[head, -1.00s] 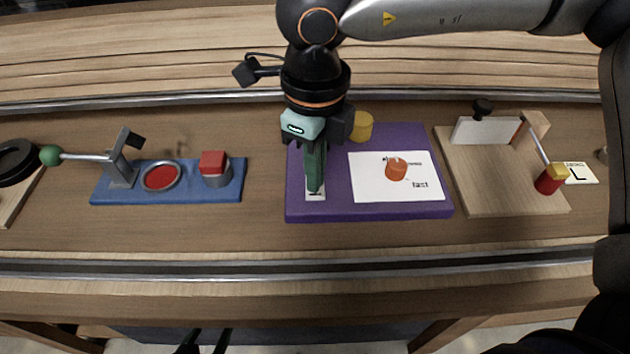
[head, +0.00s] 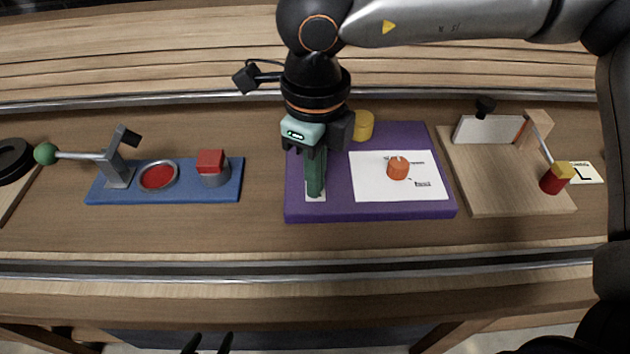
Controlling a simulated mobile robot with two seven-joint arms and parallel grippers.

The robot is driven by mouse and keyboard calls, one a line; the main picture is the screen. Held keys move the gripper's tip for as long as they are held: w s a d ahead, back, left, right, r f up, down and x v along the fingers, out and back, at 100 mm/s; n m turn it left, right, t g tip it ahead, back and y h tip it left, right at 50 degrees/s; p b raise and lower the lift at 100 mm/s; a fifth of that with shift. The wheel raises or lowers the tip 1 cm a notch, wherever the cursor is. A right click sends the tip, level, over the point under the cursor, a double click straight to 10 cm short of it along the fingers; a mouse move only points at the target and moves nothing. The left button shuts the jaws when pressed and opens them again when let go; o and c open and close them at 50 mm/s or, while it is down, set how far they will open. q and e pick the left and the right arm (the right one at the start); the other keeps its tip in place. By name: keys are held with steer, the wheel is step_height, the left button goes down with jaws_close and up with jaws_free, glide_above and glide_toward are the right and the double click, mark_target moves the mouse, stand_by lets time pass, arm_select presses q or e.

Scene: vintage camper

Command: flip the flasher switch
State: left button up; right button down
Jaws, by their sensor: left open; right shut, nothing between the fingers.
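The purple board (head: 435,208) carries a white card with an orange knob (head: 398,169) and small print. A yellow cylinder (head: 363,125) stands at its back. A narrow white plate (head: 316,199) lies on its left part, mostly covered by my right gripper; any switch on it is hidden. My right gripper (head: 315,192) is shut, pointing down, with its fingertips at this plate. I cannot tell whether they touch anything. My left gripper (head: 209,343) is open and empty at the bottom edge, in front of the bench; only its dark fingertips show.
Left is a blue board (head: 215,193) with a green-balled lever, a red disc and a red-topped button. Right is a wooden board (head: 500,200) with a red-and-yellow handled lever. My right arm spans the back right. The front strip of the bench is clear.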

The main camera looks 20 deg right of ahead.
steer(key=shift+r+p, duration=0.8)
steer(key=shift+r, duration=0.4)
steer(key=shift+r+p, duration=0.95)
steer(key=shift+r, duration=0.75)
steer(key=shift+r+p, duration=0.3)
steer(key=shift+r, duration=0.3)
